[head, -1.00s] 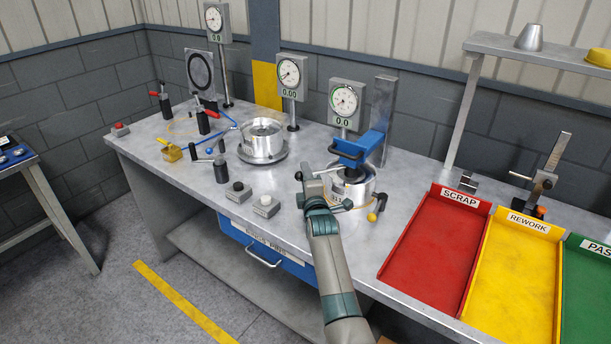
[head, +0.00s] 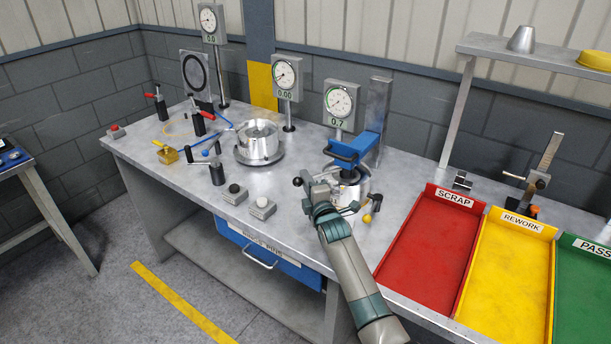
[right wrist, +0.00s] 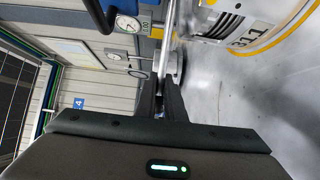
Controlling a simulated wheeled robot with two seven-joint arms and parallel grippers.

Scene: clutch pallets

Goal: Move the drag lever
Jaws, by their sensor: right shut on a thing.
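My right gripper (head: 322,187) is at the front left of the right-hand clutch fixture (head: 352,189). In the right wrist view its dark fingers (right wrist: 165,98) are shut on a thin metal bar, the drag lever (right wrist: 168,52), which runs up and away between them. In the head view the gripper mostly hides the lever. A black knob (head: 297,181) shows just left of the gripper; I cannot tell if it belongs to the lever. The dial gauge (head: 341,101) behind the fixture reads 0.7. My left gripper is not in view.
A blue press arm (head: 369,145) with a dark handle overhangs the fixture. Red (head: 425,250), yellow (head: 510,265) and green trays lie further right. Two button boxes (head: 262,208) sit to the left on the bench.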

